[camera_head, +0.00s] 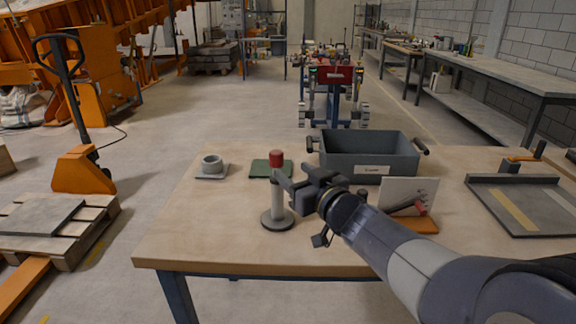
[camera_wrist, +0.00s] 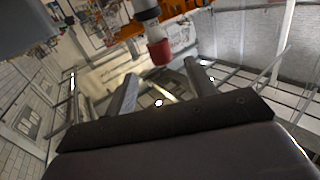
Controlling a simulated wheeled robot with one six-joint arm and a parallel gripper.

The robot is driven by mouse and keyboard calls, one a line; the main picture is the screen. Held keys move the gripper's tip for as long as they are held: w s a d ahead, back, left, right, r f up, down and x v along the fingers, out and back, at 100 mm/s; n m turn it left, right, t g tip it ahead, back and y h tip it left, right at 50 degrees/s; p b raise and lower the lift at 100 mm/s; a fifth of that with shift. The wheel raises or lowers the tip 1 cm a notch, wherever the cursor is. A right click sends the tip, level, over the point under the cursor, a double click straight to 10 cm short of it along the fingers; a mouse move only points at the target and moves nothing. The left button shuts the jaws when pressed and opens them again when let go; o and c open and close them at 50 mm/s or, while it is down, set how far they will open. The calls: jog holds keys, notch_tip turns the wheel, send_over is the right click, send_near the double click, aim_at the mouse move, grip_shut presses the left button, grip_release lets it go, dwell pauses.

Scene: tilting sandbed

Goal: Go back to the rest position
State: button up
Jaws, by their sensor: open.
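My gripper (camera_head: 287,190) is open above the front part of the wooden table, close beside an upright pale post (camera_head: 279,203) on a round grey base. A red cylinder (camera_head: 276,158) shows in line with the post's top; the head view does not settle whether it sits on the post or stands behind it. In the wrist view the open fingers of my gripper (camera_wrist: 161,88) have nothing between them. A red end (camera_wrist: 159,53) on a pale shaft shows beyond them.
The wooden table (camera_head: 185,235) also holds a grey ring on a plate (camera_head: 212,166), a green pad (camera_head: 259,169), a grey bin (camera_head: 368,154), a white panel (camera_head: 407,190) on an orange base, and a dark tray (camera_head: 528,203). The table's front left is clear.

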aim_at(273, 150)
jog(key=shift+s, duration=0.15)
jog(key=b+x, duration=0.1)
jog(key=x, duration=1)
jog(key=shift+d+r, duration=0.1)
jog(key=shift+r, duration=0.65)
jog(key=shift+r+p, duration=0.4)
